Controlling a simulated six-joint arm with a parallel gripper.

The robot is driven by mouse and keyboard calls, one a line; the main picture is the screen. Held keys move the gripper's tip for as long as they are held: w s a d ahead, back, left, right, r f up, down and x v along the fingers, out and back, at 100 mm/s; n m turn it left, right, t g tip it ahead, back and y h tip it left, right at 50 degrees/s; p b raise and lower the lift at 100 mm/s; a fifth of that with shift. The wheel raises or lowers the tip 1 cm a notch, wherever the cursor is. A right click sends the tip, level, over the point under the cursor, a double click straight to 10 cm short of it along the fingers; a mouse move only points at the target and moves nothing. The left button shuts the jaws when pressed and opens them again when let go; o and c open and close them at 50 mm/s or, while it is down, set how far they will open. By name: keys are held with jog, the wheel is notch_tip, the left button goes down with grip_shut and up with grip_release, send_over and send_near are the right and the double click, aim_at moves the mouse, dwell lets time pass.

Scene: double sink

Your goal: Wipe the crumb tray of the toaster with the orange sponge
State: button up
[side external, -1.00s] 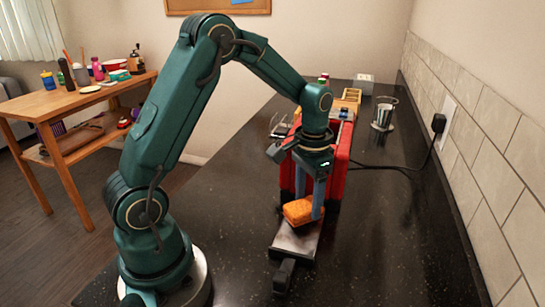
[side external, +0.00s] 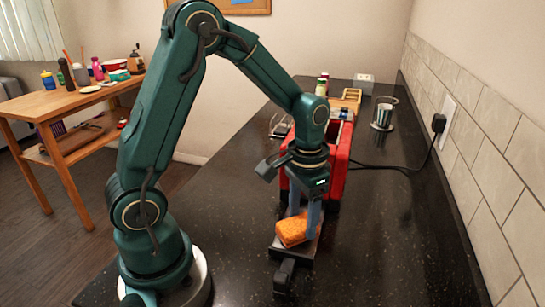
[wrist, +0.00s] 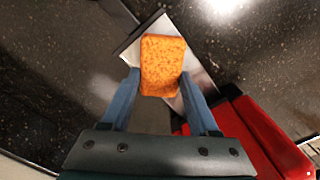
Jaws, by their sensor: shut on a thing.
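The orange sponge (side external: 291,232) lies against the top of the crumb tray (side external: 303,251), a flat metal plate with a dark handle (side external: 284,276) at its near end. The tray sticks out from the near end of the red toaster (side external: 338,165). My gripper (side external: 304,224) points down over the tray, shut on the sponge with a blue-grey finger on each side. In the wrist view the sponge (wrist: 163,66) shows between and beyond the fingertips, tilted in the side view. It hides part of the tray (wrist: 133,50). Whether its whole underside touches the tray cannot be told.
A black cord runs from the toaster's side to a wall plug (side external: 438,123). A metal cup (side external: 383,113) and a wooden box (side external: 350,97) stand farther back. The dark counter (side external: 400,235) is clear to the right of the tray.

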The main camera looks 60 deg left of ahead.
aim_at(303, 221)
jog(key=shift+r, duration=0.15)
jog(key=shift+r, duration=2.9)
notch_tip(303, 221, up, 3)
jog(key=shift+f, duration=0.1)
jog(key=shift+w, duration=0.1)
